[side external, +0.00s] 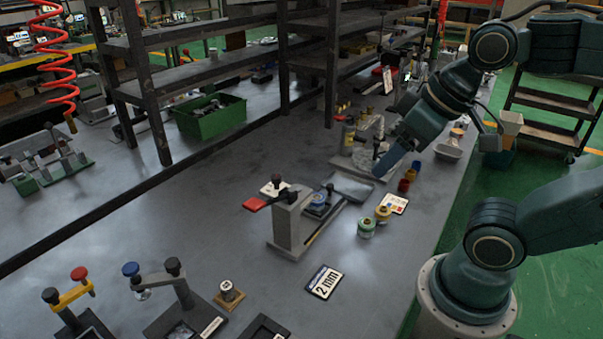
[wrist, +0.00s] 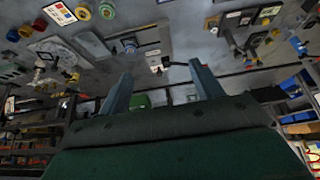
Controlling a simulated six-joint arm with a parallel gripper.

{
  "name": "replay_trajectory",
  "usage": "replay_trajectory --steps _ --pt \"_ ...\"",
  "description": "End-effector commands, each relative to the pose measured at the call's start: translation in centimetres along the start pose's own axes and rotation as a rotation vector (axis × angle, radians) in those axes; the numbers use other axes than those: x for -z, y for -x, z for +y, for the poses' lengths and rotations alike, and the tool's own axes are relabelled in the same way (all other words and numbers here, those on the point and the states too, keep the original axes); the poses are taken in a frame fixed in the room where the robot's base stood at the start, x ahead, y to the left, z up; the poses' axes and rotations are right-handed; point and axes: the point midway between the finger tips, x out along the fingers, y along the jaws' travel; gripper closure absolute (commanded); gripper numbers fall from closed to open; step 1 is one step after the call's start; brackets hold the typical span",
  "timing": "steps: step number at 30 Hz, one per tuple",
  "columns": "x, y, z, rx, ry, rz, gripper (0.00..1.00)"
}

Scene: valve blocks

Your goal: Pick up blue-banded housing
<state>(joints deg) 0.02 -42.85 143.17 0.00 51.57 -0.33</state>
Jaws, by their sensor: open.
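A round part with a blue ring (side external: 319,204) sits in the grey clamp fixture with a red handle (side external: 290,222); it looks like the blue-banded housing, but it is small and partly hidden. The blue ring part also shows in the wrist view (wrist: 129,45). A row of small round parts stands behind and to the right: a pale green one (side external: 366,228), a yellow one (side external: 383,213) and a red one (side external: 404,186). My gripper (side external: 380,172) is above the bench, beyond the row. In the wrist view my gripper (wrist: 160,78) has its fingers apart with nothing between them.
A "2 mm" card (side external: 324,282) lies in front of the fixture. Lever clamps (side external: 172,290) stand at the front left. A green bin (side external: 210,117) and dark shelf posts stand at the back.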

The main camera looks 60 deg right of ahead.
Motion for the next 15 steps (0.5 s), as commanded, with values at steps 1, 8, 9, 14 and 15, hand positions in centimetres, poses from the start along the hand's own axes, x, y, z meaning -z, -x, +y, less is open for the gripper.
replay_trajectory --steps 1,8,9,14,15 --pt "0.1 0.0 0.0 -0.001 0.007 -0.002 0.34" --pt "1.4 -0.6 0.4 -0.007 0.122 -0.035 0.34" --pt "1.8 -0.7 0.6 -0.008 0.157 -0.044 0.34" --pt "3.6 -1.7 1.3 -0.007 0.329 -0.092 0.34" --pt "4.2 -2.0 1.5 -0.005 0.377 -0.104 0.34"
